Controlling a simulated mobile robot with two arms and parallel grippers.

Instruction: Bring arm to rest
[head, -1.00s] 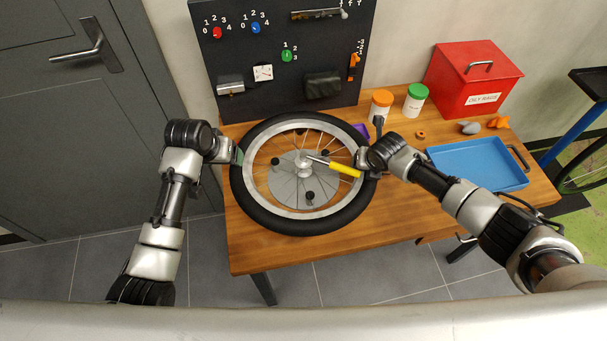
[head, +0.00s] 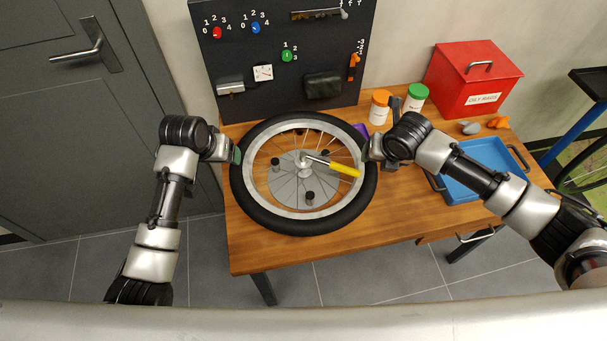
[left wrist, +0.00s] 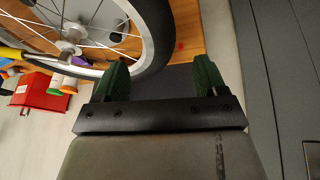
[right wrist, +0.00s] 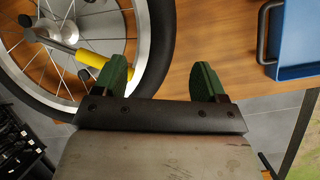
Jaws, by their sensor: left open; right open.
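My left gripper (head: 236,156) is beside the left edge of the wheel (head: 249,203) in the head view. Its two green fingers are spread and empty in the left wrist view (left wrist: 160,78). My right gripper (head: 370,153) is at the right side of the wheel, over or next to the tyre; the wrist hides part of it. In the right wrist view (right wrist: 162,82) its green fingers stand apart with nothing between them. The wheel lies flat on the wooden bench (head: 290,252). A yellow-handled tool (head: 344,170) reaches from the hub across the spokes.
A blue tray (head: 466,190) is partly hidden behind my right arm. White jars with orange (head: 380,109) and green (head: 416,100) lids and a red box (head: 470,80) stand at the back. A dark pegboard (head: 285,80) rises behind the wheel. The bench front is clear.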

